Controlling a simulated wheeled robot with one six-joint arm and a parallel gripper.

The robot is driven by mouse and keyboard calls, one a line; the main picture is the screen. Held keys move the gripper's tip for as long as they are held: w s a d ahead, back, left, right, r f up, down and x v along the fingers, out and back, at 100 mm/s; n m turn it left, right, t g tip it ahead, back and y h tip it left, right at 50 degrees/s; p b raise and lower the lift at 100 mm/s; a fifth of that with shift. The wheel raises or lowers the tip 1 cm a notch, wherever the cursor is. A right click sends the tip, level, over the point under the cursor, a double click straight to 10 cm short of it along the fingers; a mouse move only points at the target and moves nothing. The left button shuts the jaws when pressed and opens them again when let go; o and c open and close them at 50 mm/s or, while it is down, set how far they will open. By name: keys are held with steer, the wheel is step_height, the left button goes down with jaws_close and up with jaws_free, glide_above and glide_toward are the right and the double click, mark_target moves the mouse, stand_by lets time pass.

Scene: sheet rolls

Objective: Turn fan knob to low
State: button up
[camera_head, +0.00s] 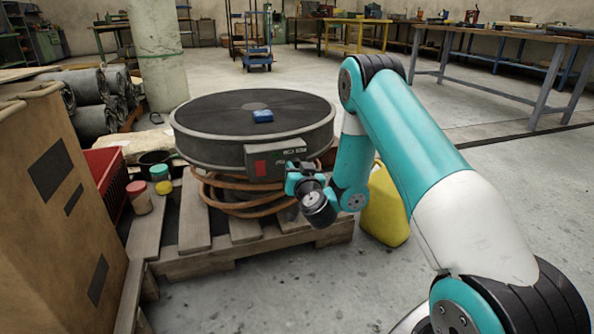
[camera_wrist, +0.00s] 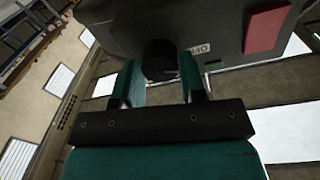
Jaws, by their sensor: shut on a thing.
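The fan (camera_head: 200,132) is a wide, dark round drum lying flat on top of coiled hoses. Its grey control box (camera_head: 232,158) faces me and carries a red patch (camera_head: 261,168) and small white labels. My gripper (camera_head: 296,178) is at the right part of the box front. In the wrist view my gripper (camera_wrist: 160,82) has one finger on each side of the black fan knob (camera_wrist: 160,58) and is shut on it. A small white label (camera_wrist: 201,50) is beside the knob. The knob's pointer does not show, so its setting cannot be told.
A wooden pallet (camera_head: 195,213) bears the fan and hoses (camera_head: 240,200). A blue block (camera_head: 263,116) lies on the fan's top. A yellow jug (camera_head: 384,215) stands close behind my arm. Cardboard (camera_head: 50,200), a red crate (camera_head: 104,175) and jars (camera_head: 139,198) are at left.

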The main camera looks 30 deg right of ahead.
steer(key=m+p, duration=0.3)
steer(key=m, duration=0.6)
stand_by(0.5)
steer(key=shift+m, duration=0.4)
steer(key=o, duration=0.9)
